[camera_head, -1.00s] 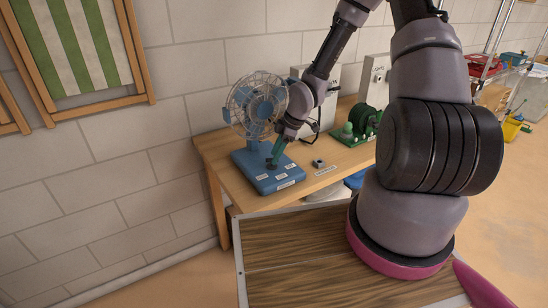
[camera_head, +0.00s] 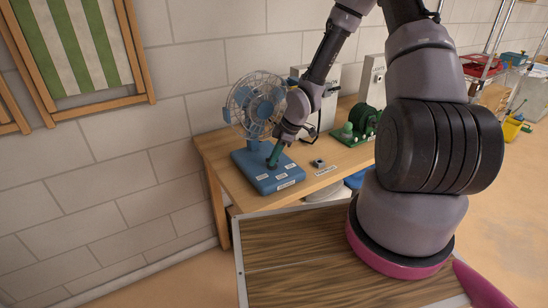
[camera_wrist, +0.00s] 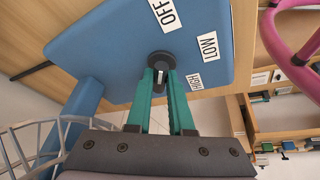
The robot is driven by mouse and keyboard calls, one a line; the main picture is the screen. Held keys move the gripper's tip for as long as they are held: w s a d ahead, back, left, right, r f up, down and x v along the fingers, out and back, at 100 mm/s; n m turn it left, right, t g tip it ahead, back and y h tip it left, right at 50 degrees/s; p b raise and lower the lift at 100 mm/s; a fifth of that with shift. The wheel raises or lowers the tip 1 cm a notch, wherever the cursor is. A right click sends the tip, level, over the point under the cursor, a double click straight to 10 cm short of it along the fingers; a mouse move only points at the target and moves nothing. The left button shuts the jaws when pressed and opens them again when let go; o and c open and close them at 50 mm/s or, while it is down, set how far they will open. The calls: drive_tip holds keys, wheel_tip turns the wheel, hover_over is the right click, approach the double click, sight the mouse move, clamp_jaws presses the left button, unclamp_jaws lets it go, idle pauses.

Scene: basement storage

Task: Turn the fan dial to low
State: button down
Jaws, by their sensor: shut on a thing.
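The blue desk fan (camera_head: 258,105) stands on the wooden table, with its flat blue base (camera_head: 262,180) toward me. The black round dial (camera_wrist: 162,59) is on the base in the wrist view. White labels read OFF (camera_wrist: 164,14), LOW (camera_wrist: 209,46) and HIGH (camera_wrist: 195,82) around it. My gripper (camera_wrist: 161,74) has its teal fingers shut on the dial, one on either side. The fingers partly hide the dial, and I cannot tell which label it points to. In the head view my gripper (camera_head: 272,162) reaches down to the base.
The wooden table (camera_head: 215,163) stands against the wall. A small dark object (camera_head: 318,163) and a green device (camera_head: 357,130) sit right of the fan. A pink ring-like object (camera_wrist: 285,40) shows at the right of the wrist view.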

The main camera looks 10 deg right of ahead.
drive_tip(key=m+t, duration=0.1)
drive_tip(key=m, duration=0.2)
drive_tip(key=m+t+h, duration=0.1)
drive_tip(key=m, duration=0.2)
drive_tip(key=shift+s+a, duration=0.15)
drive_tip(key=m+h, duration=0.2)
drive_tip(key=m, duration=0.3)
drive_tip(key=shift+t, duration=0.4)
drive_tip(key=shift+a+m+h, duration=0.1)
drive_tip(key=shift+m+h, duration=0.2)
drive_tip(key=shift+m, duration=0.1)
drive_tip(key=c, duration=0.8)
unclamp_jaws()
drive_tip(key=shift+s, duration=0.1)
drive_tip(key=v, duration=1)
drive_tip(key=shift+s+r, duration=0.2)
drive_tip(key=shift+r, duration=0.2)
